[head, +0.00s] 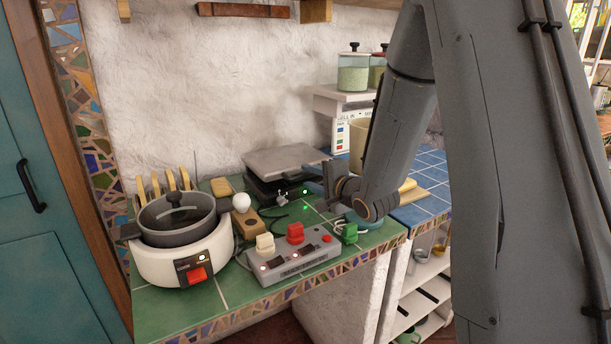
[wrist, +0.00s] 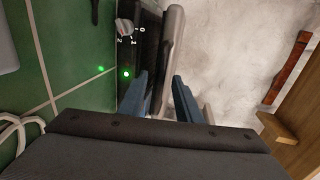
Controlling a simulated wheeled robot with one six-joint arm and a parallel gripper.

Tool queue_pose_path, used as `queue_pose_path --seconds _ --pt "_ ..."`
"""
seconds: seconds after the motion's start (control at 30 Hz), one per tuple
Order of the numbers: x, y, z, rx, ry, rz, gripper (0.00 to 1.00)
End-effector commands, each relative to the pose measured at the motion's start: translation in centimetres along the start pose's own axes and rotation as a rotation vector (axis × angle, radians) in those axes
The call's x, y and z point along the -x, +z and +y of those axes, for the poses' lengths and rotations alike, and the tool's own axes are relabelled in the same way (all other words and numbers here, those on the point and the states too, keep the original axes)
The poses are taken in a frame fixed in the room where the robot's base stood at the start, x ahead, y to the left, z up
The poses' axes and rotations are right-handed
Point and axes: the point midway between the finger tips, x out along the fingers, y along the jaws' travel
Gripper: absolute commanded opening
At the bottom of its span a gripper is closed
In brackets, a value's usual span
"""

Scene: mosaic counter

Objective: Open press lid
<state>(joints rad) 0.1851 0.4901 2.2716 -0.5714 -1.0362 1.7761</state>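The press (head: 272,184) stands at the back of the green counter against the wall, with a dark body and a flat grey lid (head: 285,158) lying lowered over it. In the wrist view, the lid's pale edge (wrist: 174,45) runs beside the dark body (wrist: 145,40), which carries a dial. My gripper (head: 308,179) is at the right side of the press. Its two blue fingers in the wrist view (wrist: 160,77) are apart, and the lid's edge lies in line with the gap between them. I cannot tell whether they touch it.
A white cooker with a grey pot (head: 178,220) stands at the front left. A grey switch box (head: 294,262) sits at the front edge. A white scale with jars (head: 345,100) stands behind my arm. The wall is close behind the press.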

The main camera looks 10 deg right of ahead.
Motion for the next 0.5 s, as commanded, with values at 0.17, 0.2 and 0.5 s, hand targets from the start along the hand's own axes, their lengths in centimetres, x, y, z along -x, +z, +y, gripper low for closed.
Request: queue_pose_path --seconds 0.17,0.2,0.5 --pt "-1.9 0.1 0.0 0.001 0.001 -0.002 0.31" --pt "-2.1 0.1 0.0 0.001 0.001 -0.002 0.31" --pt "-2.5 0.2 0.0 0.002 0.001 -0.004 0.31"
